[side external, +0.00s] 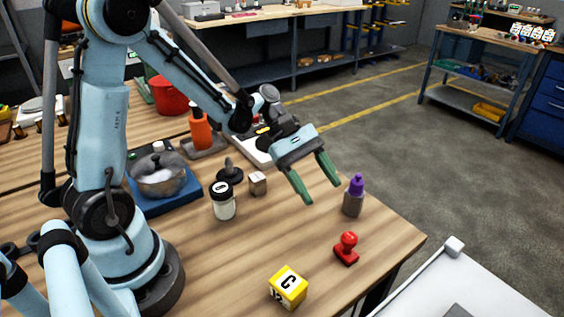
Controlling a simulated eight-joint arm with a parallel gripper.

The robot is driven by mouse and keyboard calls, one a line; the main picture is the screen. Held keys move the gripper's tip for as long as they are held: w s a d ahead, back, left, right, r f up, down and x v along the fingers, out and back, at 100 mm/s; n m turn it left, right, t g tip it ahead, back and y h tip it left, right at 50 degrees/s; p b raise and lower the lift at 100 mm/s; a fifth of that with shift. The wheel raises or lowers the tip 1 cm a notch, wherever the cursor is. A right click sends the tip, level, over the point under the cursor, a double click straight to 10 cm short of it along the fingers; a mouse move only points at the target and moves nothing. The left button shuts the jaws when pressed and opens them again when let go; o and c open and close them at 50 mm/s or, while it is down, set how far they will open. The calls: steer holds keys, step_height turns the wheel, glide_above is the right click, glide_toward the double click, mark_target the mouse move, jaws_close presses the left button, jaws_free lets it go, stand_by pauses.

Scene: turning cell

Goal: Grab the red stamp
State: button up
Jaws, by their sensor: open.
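A red stamp (346,249) with a round knob handle stands upright on the wooden table near its right front edge. My gripper (322,193) is open, its two green fingers pointing down and to the right. Nothing shows between the fingers. The gripper is above the table, up and to the left of the red stamp in the picture, and apart from it.
A purple-capped grey bottle (354,195) stands behind the stamp, right of my gripper. A yellow letter block (288,287) lies in front. A white jar (222,201), small wooden block (257,183) and dark stamp (229,170) stand left. Bare table surrounds the red stamp.

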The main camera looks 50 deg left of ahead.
mark_target(349, 241)
steer(key=f+n+h, duration=0.1)
steer(key=f+n+g+h, duration=0.1)
steer(key=shift+a+h, duration=0.25)
steer(key=shift+h, duration=0.05)
steer(key=shift+d+n, duration=0.15)
steer(key=shift+n, duration=0.15)
steer(key=x, duration=0.6)
steer(key=shift+d+f, duration=0.15)
steer(key=shift+d, duration=0.05)
steer(key=shift+s+r+x, duration=0.1)
steer(key=shift+s+x, duration=0.05)
steer(key=shift+x, duration=1.2)
steer(key=shift+s+r+x, duration=0.15)
steer(key=shift+s+x, duration=0.05)
steer(key=shift+x, duration=1.15)
steer(key=shift+d, duration=0.15)
steer(key=c, duration=1.1)
